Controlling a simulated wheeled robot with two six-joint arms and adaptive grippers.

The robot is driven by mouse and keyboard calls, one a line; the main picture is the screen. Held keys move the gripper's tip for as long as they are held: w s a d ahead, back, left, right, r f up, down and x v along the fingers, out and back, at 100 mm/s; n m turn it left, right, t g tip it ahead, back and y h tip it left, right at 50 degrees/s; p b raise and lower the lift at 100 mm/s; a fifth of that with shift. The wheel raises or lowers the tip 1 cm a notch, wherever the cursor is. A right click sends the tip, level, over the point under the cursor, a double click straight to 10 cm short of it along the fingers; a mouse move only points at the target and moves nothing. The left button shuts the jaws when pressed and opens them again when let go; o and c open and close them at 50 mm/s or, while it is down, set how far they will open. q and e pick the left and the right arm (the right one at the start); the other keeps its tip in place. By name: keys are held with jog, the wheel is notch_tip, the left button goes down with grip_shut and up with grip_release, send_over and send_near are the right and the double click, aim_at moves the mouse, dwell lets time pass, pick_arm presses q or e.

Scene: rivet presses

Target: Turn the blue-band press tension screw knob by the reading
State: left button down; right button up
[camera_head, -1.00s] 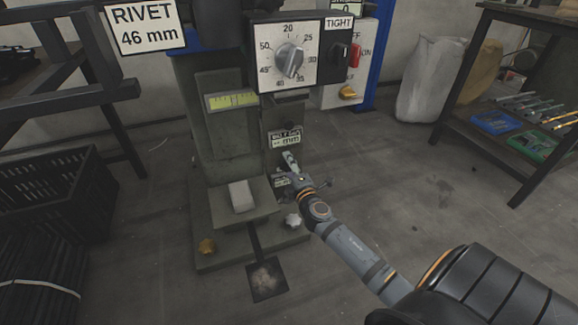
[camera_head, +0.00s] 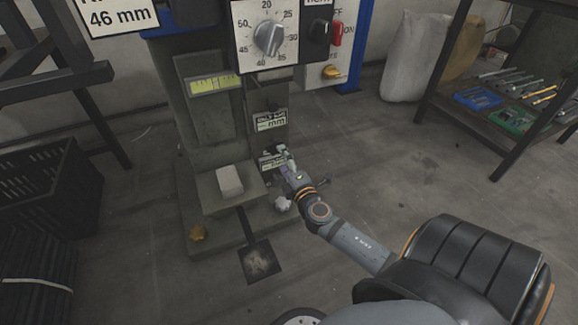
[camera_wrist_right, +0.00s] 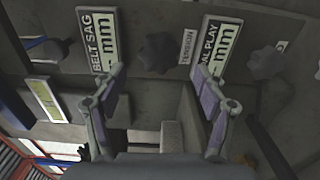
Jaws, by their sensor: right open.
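The grey-green press (camera_head: 205,130) has a blue band (camera_head: 165,33) partly in view at the top. My right gripper (camera_head: 286,157) is at the press's right side, beside the small reading plates. In the right wrist view its two fingers (camera_wrist_right: 157,72) are open and apart, with nothing between them. A dark knob (camera_wrist_right: 157,52) shows beyond the fingertips, in line with the gap, beside a small TENSION label (camera_wrist_right: 187,46). The BELT SAG plate (camera_wrist_right: 97,40) lies left of it, a second mm plate (camera_wrist_right: 218,48) right. The plates' number values are not readable.
A second dark knob (camera_wrist_right: 266,66) sits farther right in the wrist view. A dial (camera_head: 269,38) is above. Black crates (camera_head: 45,190) stand left; a tool shelf (camera_head: 470,125) stands right.

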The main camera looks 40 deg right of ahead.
jog(key=v, duration=0.5)
jog(key=shift+s+a, duration=0.1)
jog(key=shift+s, duration=0.05)
